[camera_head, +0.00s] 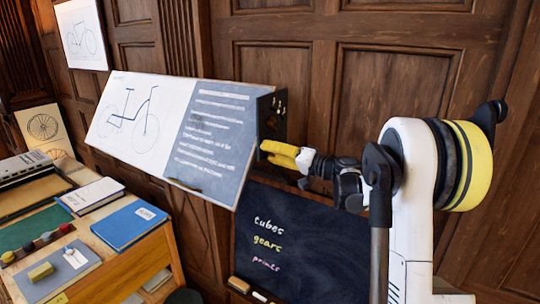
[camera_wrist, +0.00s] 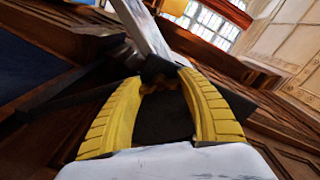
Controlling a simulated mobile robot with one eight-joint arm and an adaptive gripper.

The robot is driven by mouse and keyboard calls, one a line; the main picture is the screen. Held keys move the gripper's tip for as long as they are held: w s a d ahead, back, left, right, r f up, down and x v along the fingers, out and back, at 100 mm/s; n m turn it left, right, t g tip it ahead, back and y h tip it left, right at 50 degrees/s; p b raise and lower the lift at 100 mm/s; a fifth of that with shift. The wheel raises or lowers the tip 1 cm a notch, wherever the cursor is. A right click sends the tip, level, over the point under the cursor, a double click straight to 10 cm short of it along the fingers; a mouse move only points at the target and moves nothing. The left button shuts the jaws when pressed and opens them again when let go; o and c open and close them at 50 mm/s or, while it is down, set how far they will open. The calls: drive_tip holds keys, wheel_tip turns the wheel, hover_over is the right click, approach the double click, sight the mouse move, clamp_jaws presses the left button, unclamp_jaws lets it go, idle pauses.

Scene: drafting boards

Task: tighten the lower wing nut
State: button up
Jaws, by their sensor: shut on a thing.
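A tilted drafting board (camera_head: 190,125) bears a bicycle drawing and a slate panel. A dark bracket plate (camera_head: 272,108) stands at its right end, with small dark fittings on its upper part; I cannot make out their shapes. My gripper (camera_head: 268,150), with yellow fingers, reaches in from the right to the lower part of this plate. In the wrist view my gripper (camera_wrist: 164,80) has its fingertips closed in on a small orange-brown piece, the lower wing nut (camera_wrist: 160,84), against the dark plate. In the head view the fingers hide the nut.
A blackboard (camera_head: 310,250) with coloured words stands below the board. At left, a wooden desk (camera_head: 150,262) holds a blue book (camera_head: 128,224), a white book (camera_head: 90,196) and small items. Wood panelling (camera_head: 390,90) is close behind my arm.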

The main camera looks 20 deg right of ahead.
drive_tip(key=m+b, duration=0.1)
drive_tip(key=m, duration=0.5)
drive_tip(key=shift+b, duration=0.3)
drive_tip(key=m+b, duration=0.1)
drive_tip(key=m, duration=0.5)
drive_tip(key=shift+m, duration=0.3)
drive_tip(key=m, duration=0.6)
drive_tip(key=shift+m+b, duration=0.3)
drive_tip(key=shift+b, duration=0.05)
drive_tip(key=m, duration=0.5)
drive_tip(key=shift+m, duration=0.3)
drive_tip(key=o, duration=1.2)
